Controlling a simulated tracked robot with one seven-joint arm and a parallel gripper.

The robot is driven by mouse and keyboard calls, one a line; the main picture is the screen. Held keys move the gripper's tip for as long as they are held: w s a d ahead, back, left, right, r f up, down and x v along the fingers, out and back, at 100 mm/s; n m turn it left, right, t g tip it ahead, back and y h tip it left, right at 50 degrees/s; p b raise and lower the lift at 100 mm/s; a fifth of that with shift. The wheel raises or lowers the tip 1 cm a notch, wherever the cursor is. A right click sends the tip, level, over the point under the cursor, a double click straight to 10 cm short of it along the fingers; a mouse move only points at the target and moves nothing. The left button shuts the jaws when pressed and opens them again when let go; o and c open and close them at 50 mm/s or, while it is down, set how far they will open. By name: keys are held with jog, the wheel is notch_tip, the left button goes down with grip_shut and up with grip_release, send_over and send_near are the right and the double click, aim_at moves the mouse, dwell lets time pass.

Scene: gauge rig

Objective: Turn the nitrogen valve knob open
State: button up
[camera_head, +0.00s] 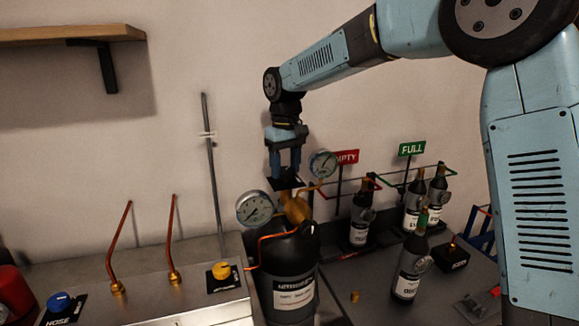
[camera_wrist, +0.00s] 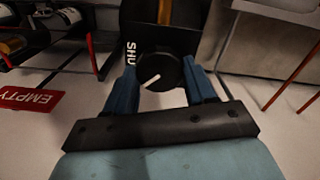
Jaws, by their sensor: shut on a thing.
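The nitrogen valve knob (camera_wrist: 158,73) is round and black with a white pointer line. In the wrist view it sits between the blue fingers of my gripper (camera_wrist: 161,80), which are shut on its sides. A dark plate (camera_wrist: 130,28) behind the knob shows the letters "SHU"; the rest of its lettering is hidden. In the head view my gripper (camera_head: 285,176) points down from above onto the dark plate (camera_head: 284,184), over the brass valve body (camera_head: 297,207) on the black cylinder (camera_head: 288,252). The knob is hidden there.
Two round gauges, one left (camera_head: 254,208) and one right (camera_head: 322,164), flank the valve closely. Small dark bottles stand at right by the EMPTY (camera_head: 347,157) and FULL (camera_head: 411,148) signs. A metal counter (camera_head: 180,302) with copper tubes is at left.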

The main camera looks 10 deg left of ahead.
jog(key=n, duration=0.4)
jog(key=shift+w+d+n, duration=0.25)
jog(key=shift+n, duration=0.05)
jog(key=n, duration=0.4)
jog(key=shift+r+n, duration=0.1)
jog(key=shift+n, duration=0.2)
jog(key=o, duration=0.8)
jog(key=shift+w, duration=0.1)
jog(key=shift+o, duration=1.2)
jog(key=shift+a, duration=0.1)
jog(key=shift+s, duration=0.2)
